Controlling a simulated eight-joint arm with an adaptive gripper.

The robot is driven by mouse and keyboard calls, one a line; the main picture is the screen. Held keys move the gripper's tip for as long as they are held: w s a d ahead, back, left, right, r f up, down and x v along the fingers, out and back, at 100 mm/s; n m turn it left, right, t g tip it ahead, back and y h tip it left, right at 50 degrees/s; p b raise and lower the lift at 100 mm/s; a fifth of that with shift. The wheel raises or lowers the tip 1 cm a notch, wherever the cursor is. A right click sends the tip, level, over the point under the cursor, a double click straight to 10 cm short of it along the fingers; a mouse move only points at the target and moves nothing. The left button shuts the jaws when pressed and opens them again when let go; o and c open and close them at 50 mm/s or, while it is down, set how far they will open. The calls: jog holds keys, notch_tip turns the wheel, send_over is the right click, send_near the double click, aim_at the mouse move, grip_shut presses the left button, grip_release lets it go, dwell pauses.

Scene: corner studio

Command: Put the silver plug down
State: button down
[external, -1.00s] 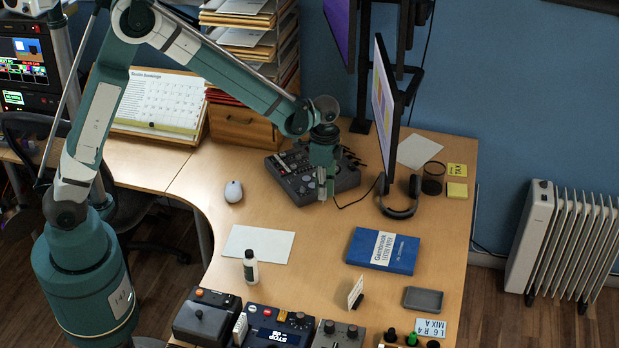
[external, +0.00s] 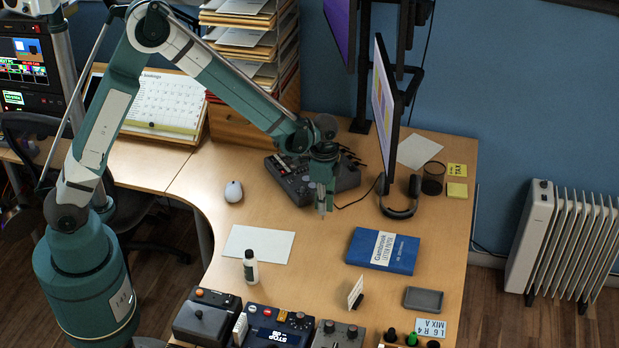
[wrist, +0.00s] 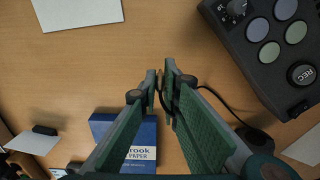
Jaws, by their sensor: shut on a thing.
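My gripper (external: 322,208) is low over the desk, just in front of the black control box, fingers pointing down. In the wrist view its fingertips (wrist: 160,80) are nearly together and shut on the plug. The silver plug is almost wholly hidden between the fingers. I cannot tell whether it touches the desk. A dark cable (wrist: 210,90) shows at the fingers and runs to the right in the wrist view.
The control box (external: 293,177) is behind my gripper; headphones (external: 400,208) and a monitor (external: 384,110) are to the right. Bare desk (external: 318,240) lies in front.

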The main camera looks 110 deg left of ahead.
aim_at(323, 225)
jog(key=shift+f, duration=0.1)
jog(key=shift+f+b, duration=0.4)
jog(key=shift+f, duration=1.35)
jog(key=shift+f+b, duration=0.5)
jog(key=shift+f, duration=0.15)
jog(key=c, duration=2.6)
grip_release()
jog(key=shift+o, duration=0.2)
jog(key=shift+r, duration=0.15)
jog(key=shift+r+p, duration=0.65)
notch_tip(323, 225, up, 12)
jog(key=shift+f+p, duration=0.15)
jog(key=shift+p, duration=0.75)
